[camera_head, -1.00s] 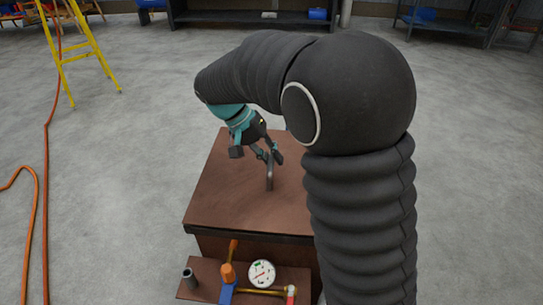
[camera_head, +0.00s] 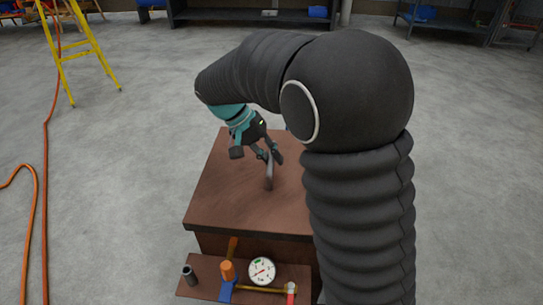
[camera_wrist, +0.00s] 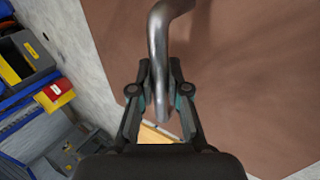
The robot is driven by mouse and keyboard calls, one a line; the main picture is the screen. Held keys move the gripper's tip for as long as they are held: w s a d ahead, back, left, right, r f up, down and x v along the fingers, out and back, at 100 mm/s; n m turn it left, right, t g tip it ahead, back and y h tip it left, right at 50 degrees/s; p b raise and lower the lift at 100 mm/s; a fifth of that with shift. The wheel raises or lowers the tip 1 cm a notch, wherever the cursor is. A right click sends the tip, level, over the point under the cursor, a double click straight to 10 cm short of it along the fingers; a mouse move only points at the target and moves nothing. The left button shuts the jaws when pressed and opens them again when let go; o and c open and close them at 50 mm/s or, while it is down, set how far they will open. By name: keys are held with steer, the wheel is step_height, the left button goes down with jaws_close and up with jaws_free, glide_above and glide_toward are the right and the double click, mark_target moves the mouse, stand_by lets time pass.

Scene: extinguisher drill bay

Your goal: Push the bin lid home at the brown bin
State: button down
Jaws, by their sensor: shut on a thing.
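The brown bin (camera_head: 255,246) stands on the floor in front of me, partly behind my arm. Its flat brown lid (camera_head: 225,200) lies on top, with a dark front edge; whether it is fully seated I cannot tell. A grey metal handle (camera_head: 269,180) rises from the lid. My gripper (camera_head: 270,157) is shut on the handle's far end. In the wrist view, both fingers of my gripper (camera_wrist: 160,70) close on either side of the curved handle (camera_wrist: 157,40), with the brown lid (camera_wrist: 245,75) behind it. My arm hides the lid's right side.
A brown shelf (camera_head: 205,283) at the bin's front holds a round gauge (camera_head: 262,271) and several tools. An orange hose (camera_head: 46,190) and a yellow ladder (camera_head: 83,50) are at the left. Floor around the bin's left and back is clear.

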steer(key=shift+r, duration=0.1)
steer(key=c, duration=1.1)
jaws_free()
